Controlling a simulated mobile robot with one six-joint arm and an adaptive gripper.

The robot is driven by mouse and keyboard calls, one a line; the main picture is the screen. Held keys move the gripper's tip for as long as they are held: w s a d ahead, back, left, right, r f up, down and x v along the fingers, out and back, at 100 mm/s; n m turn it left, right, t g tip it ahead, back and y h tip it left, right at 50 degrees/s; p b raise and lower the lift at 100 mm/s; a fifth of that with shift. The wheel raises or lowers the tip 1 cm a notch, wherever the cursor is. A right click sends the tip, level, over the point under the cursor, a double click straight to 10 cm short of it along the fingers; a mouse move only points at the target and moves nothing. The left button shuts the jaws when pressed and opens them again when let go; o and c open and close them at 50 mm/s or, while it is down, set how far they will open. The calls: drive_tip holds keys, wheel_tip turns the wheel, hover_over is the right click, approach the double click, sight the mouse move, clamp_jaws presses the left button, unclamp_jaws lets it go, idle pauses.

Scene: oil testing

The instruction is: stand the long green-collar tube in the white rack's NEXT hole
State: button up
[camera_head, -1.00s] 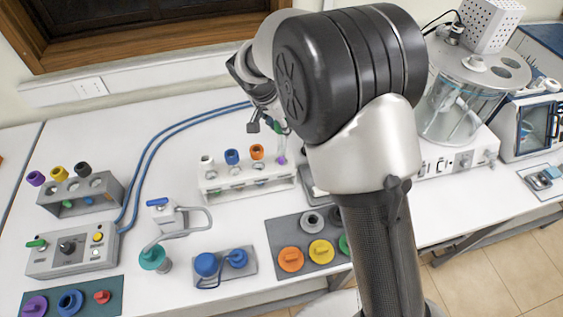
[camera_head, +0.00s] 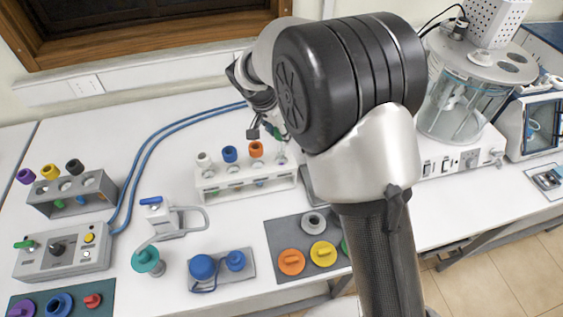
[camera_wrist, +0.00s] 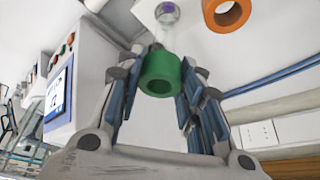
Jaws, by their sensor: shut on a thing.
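The white rack (camera_head: 245,190) stands on the table, with white, blue (camera_head: 230,153) and orange (camera_head: 256,149) collared tubes in a row. A hole near its right end (camera_head: 280,160) shows no collar of its own. My gripper (camera_wrist: 160,85) is shut on the long green-collar tube; its green collar (camera_wrist: 160,74) sits between the fingers in the wrist view. The tube's clear body points away, with a purple patch near its far end. My arm hides part of the gripper in the head view. I cannot tell whether the tube's lower end is in the hole.
A grey rack (camera_head: 72,192) with purple, yellow and black collared tubes stands at left. A valve fixture (camera_head: 165,215) and a dark mat (camera_head: 285,235) with coloured caps lie in front of the white rack. A glass-vessel machine (camera_head: 470,95) stands at right.

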sight(281, 142)
drive_tip(key=shift+f+b, duration=1.9)
drive_tip(key=shift+b, duration=0.1)
drive_tip(key=shift+f, duration=0.25)
drive_tip(key=shift+f+b, duration=0.35)
drive_tip(key=shift+b, duration=0.2)
drive_tip(key=shift+f, duration=0.1)
drive_tip(key=o, duration=1.3)
drive_tip(key=shift+o, duration=0.2)
drive_tip(key=v, duration=1.2)
